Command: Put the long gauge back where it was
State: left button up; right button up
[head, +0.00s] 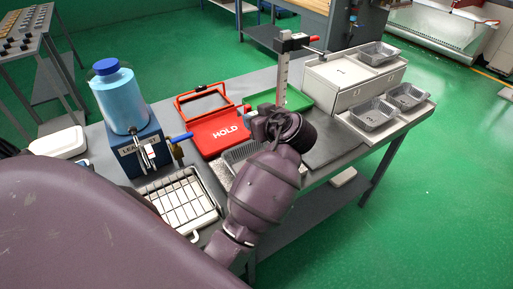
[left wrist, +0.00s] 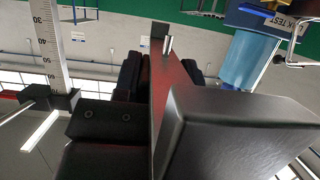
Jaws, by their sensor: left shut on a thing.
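My left gripper (head: 278,122) is over the middle of the bench, in front of a green board, and its jaws are mostly hidden by my wrist in the head view. In the left wrist view it is shut on a thin, dark, reddish strip (left wrist: 161,95), which I take to be the long gauge. The strip runs away from the camera between the dark finger blocks. Its outline does not show clearly in the head view. My right gripper is not in view.
An upright ruler post (head: 282,82) with a black head and red-tipped rod stands close behind my left gripper. A red HOLD case (head: 222,135) and a leak-test unit (head: 146,150) stand left. White boxes with foil trays (head: 372,116) stand right. A wire rack (head: 180,203) lies in front.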

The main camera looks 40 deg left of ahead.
pick_arm(q)
jog(key=shift+f, duration=5.4)
jog(key=o, duration=1)
